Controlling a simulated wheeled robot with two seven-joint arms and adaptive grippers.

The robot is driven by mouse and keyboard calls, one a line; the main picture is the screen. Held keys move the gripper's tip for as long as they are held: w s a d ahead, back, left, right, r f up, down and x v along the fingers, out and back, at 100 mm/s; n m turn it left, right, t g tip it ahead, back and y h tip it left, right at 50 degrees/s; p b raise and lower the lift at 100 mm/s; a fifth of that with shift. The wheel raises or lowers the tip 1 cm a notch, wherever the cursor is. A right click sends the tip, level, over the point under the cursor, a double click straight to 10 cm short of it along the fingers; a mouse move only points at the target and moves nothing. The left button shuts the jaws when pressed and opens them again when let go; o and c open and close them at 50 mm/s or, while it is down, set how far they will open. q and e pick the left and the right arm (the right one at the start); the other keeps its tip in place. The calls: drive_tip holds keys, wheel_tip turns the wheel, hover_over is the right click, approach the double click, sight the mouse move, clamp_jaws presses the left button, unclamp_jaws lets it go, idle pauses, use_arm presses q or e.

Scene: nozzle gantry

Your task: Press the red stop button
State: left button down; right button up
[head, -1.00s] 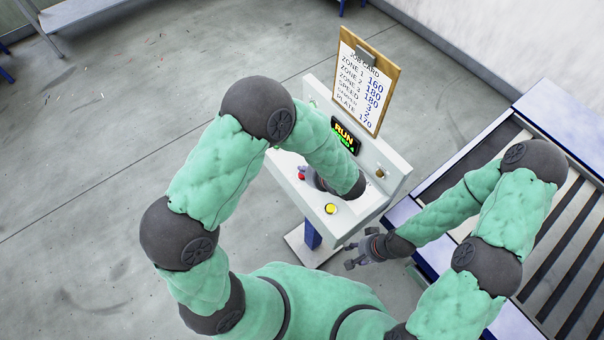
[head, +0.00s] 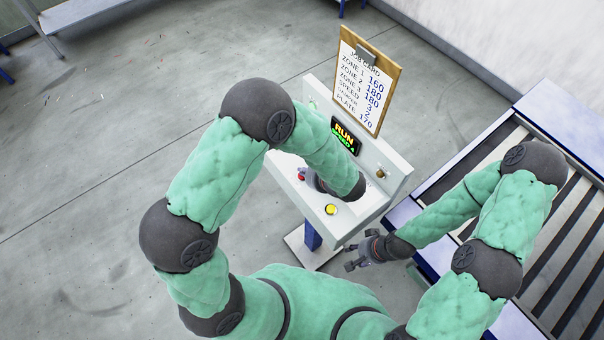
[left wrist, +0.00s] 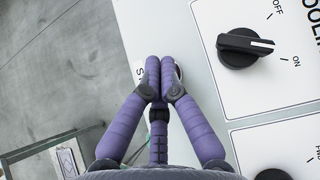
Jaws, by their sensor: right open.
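The red stop button (head: 301,177) shows as a small red spot at the left of the pale console (head: 285,168). My left gripper (head: 304,170) is beside or over it, mostly hidden behind my forearm. In the left wrist view, my left gripper's purple fingers (left wrist: 160,72) are together and empty, above the panel. They hide most of a round metallic-edged part and a label starting with "S". I cannot tell whether they touch the button. My right gripper (head: 352,257) is open and empty, below the console's front right.
A yellow button (head: 330,209) sits at the console's front. A display (head: 345,136) reads RUN, with a job card (head: 367,82) above it. A black knob (left wrist: 243,47) is right of the left fingers. A conveyor (head: 500,150) with slats stands at the right.

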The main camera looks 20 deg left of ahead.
use_arm(q)
drive_tip(key=shift+f, duration=0.2)
drive_tip(key=shift+r, duration=0.15)
idle(0.4)
drive_tip(key=shift+r+p, duration=0.45)
drive_tip(key=shift+r, duration=0.3)
drive_tip(key=shift+r+p, duration=1.75)
drive_tip(key=shift+r, duration=0.75)
drive_tip(key=shift+f, duration=0.1)
